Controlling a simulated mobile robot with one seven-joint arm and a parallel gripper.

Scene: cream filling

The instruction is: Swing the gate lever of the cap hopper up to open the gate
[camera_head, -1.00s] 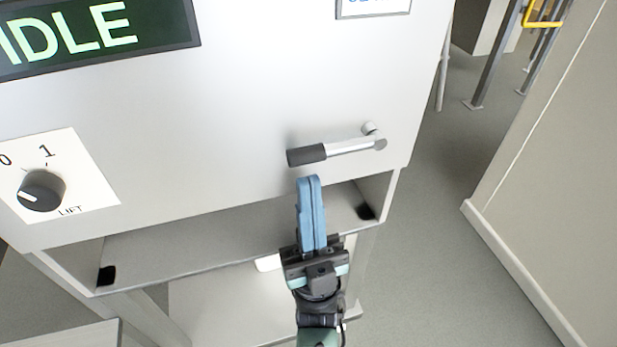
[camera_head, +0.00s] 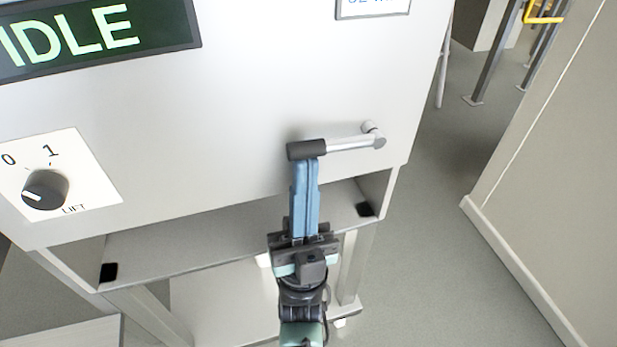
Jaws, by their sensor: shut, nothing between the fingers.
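The gate lever (camera_head: 350,143) is a silver bar with a dark grip (camera_head: 305,150) at its left end and a pivot at its right end, on the front of the white cabinet. It lies nearly level, its grip end slightly lower. My gripper (camera_head: 306,165) is shut with nothing between its blue fingers. It points up the picture, with its fingertips right under the dark grip. They look to be touching it, or very close; the exact gap cannot be told.
The cabinet (camera_head: 230,120) carries a display (camera_head: 90,35) reading IDLE and a LIFT knob (camera_head: 45,189) at left. An open shelf (camera_head: 200,240) lies below, around my gripper. A beige wall (camera_head: 560,180) stands at right, with clear floor (camera_head: 430,240) between.

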